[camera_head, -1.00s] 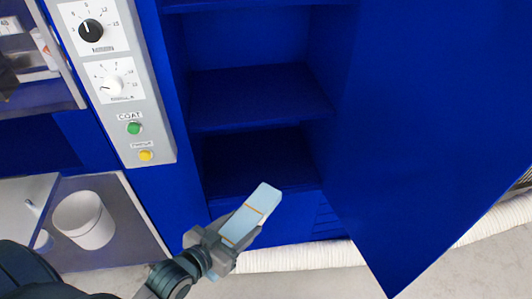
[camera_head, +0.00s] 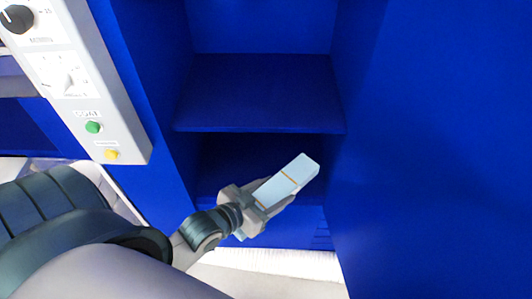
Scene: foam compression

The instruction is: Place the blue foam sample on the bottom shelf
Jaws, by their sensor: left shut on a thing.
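My left gripper (camera_head: 272,198) is shut on the blue foam sample (camera_head: 298,174), a pale light-blue block with thin orange lines. The block points up and to the right, in front of the lower opening of a blue cabinet. The bottom shelf (camera_head: 225,180) is the dark floor of the lowest compartment, partly hidden behind the gripper and block. I cannot tell whether the block is inside the opening or still in front of it. My right gripper is not in view.
A middle shelf (camera_head: 258,95) lies above the lowest compartment. The open blue door (camera_head: 435,160) bounds the right side. A grey control panel (camera_head: 85,85) with dials and green and yellow buttons stands at the left. Both shelves look empty.

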